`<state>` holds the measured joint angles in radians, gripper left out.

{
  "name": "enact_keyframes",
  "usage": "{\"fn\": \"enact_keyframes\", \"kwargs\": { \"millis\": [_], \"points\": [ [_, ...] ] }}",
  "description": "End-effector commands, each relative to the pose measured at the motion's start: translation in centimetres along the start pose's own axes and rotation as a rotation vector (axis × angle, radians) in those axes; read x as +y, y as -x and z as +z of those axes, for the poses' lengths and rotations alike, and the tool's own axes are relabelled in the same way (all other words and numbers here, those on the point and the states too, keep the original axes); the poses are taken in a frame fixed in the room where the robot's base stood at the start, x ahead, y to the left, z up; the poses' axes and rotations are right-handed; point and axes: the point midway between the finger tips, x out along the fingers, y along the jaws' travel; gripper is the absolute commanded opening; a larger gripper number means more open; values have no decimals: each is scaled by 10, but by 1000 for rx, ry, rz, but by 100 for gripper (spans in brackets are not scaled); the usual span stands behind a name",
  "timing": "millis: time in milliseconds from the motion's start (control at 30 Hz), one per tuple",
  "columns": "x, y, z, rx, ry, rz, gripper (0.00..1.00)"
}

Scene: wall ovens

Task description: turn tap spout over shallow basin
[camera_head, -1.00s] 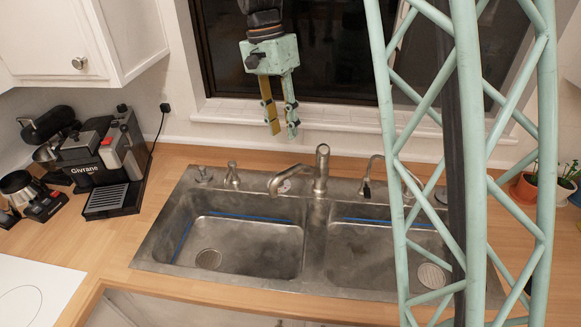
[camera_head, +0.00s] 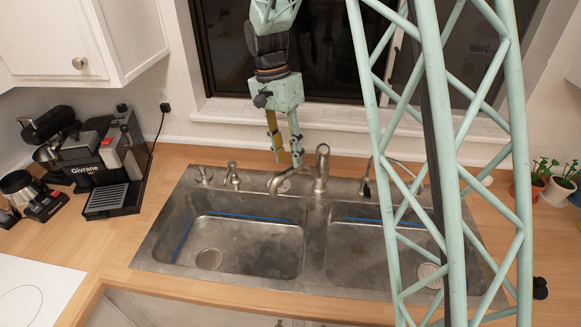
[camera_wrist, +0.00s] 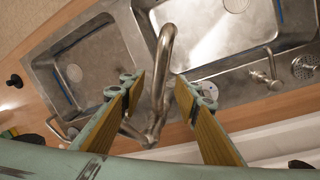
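The metal tap (camera_head: 321,170) stands at the back middle of the double sink. Its spout (camera_head: 281,180) points left and forward, with its tip at the back of the left basin (camera_head: 250,262). The right basin (camera_head: 365,265) lies on the other side of the divider; I cannot tell which is shallower. My gripper (camera_head: 287,162) hangs fingers down just above and behind the spout, left of the tap post. In the wrist view my gripper (camera_wrist: 158,84) is open, and the spout (camera_wrist: 164,48) shows between the two fingers; I see no contact.
A small handle (camera_head: 231,175) stands left of the tap, and a thin curved faucet (camera_head: 375,170) stands right of it. A window sill (camera_head: 340,114) runs behind. A coffee machine (camera_head: 105,165) is at the left; potted plants (camera_head: 560,190) are at the far right.

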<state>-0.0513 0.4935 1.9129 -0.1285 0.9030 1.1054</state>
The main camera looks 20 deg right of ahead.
Motion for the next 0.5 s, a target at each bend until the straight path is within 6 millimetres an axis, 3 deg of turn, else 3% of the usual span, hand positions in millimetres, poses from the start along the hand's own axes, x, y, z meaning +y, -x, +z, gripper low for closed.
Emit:
{"fn": "enact_keyframes", "kwargs": {
  "millis": [200, 500],
  "points": [
    [1, -27, 0, -2, 0, 2, 29],
    [0, -44, 0, -1, 0, 0, 29]
  ]
}}
